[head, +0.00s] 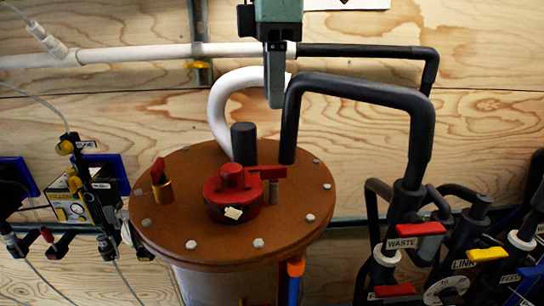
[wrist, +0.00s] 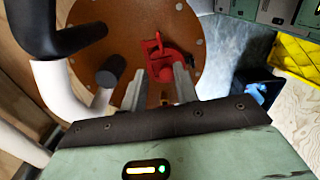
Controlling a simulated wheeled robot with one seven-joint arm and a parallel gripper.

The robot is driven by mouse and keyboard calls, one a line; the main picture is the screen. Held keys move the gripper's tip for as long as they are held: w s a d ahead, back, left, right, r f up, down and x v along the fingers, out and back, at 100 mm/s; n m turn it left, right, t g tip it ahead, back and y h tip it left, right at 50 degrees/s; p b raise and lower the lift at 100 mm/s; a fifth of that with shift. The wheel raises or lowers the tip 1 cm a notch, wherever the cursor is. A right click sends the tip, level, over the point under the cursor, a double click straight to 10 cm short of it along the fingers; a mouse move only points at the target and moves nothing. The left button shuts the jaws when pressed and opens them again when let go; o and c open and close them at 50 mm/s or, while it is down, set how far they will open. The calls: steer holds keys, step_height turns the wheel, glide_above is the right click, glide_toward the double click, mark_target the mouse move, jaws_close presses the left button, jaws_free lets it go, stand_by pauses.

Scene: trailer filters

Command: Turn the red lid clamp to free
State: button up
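The red lid clamp (head: 233,190) sits on the round brown lid (head: 195,245), right of a small red-handled brass valve. Its flat handle points right in the head view, above a small grey post, and a pale label is on its front. In the wrist view the clamp (wrist: 160,66) shows just beyond the fingers, partly overlapped by them. My gripper (head: 275,104) is above and behind the clamp in the head view, fingers pointing down. In the wrist view my gripper (wrist: 161,76) shows two grey fingers apart, with nothing held between them. I cannot make out any free marking.
A black pipe (head: 355,88) arches just right of my gripper, and a white pipe (head: 217,105) curves behind the lid. A dark stub (head: 243,140) stands behind the clamp. The brass valve (head: 162,188) stands left. Labelled valves, including WASTE (head: 402,243), fill the right.

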mark_target(273, 167)
step_height(273, 167, down, 12)
steer(key=shift+r+p, duration=0.1)
steer(key=shift+p, duration=0.55)
jaws_close()
